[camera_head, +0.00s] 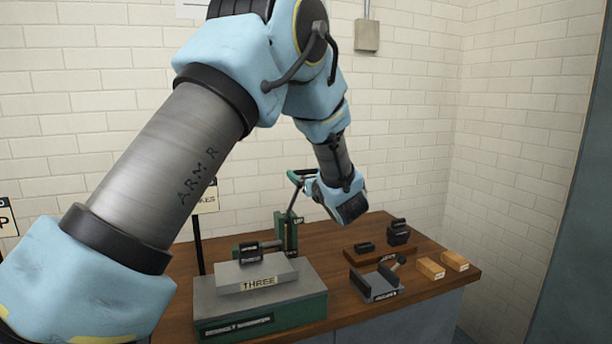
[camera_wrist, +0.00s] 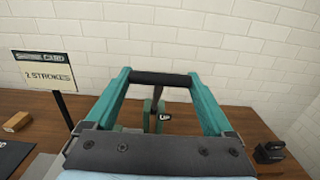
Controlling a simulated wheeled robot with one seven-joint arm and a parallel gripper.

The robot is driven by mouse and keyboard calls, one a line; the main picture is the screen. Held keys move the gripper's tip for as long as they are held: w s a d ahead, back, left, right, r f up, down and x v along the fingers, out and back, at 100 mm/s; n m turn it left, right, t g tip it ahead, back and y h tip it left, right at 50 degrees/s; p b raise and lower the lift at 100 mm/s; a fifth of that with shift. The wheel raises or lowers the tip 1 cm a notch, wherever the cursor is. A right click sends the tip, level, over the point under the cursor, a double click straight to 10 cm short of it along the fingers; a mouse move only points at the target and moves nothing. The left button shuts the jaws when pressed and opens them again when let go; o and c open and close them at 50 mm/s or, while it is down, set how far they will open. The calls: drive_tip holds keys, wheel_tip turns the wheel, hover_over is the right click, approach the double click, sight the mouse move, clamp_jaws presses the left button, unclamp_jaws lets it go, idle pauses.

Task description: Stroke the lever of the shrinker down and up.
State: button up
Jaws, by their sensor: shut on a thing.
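The shrinker (camera_head: 285,236) is a green upright machine at the back of the wooden bench. Its lever (camera_head: 294,199) slants up from the body to my gripper (camera_head: 301,175). In the wrist view, the lever's black grip bar (camera_wrist: 160,78) lies across between the teal fingers of my gripper, which is shut on it. A dark shaft runs down from the bar to the green shrinker body (camera_wrist: 149,113). An "UP" tag shows on the machine in both views, and the lever handle stands high above the body. The lower shrinker is partly hidden behind my gripper in the wrist view.
A green block with a grey plate marked "THREE" (camera_head: 256,283) stands in front of the shrinker. A card reading "2 STROKES" (camera_wrist: 47,72) stands on a post at left. A grey holder (camera_head: 376,284), black pieces (camera_head: 398,233) and wooden blocks (camera_head: 430,268) lie at right.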

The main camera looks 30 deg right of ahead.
clamp_jaws()
drive_tip(key=shift+f+b, duration=0.2)
drive_tip(key=shift+b, duration=0.2)
drive_tip(key=s+f+t+b, duration=0.2)
drive_tip(key=f+b, duration=0.4)
drive_tip(key=b, duration=1.4)
drive_tip(key=s+f+t+b, duration=0.3)
drive_tip(key=f+b, duration=0.3)
drive_tip(key=b, duration=1.4)
drive_tip(key=s+a+f+t+h+b, duration=0.1)
drive_tip(key=s+f+t+b, duration=0.2)
drive_tip(key=b, duration=1.7)
drive_tip(key=shift+s+a+f, duration=0.1)
drive_tip(key=shift+s+f, duration=0.25)
drive_tip(key=shift+f, duration=0.55)
drive_tip(key=shift+s+f, duration=0.3)
drive_tip(key=shift+f, duration=0.7)
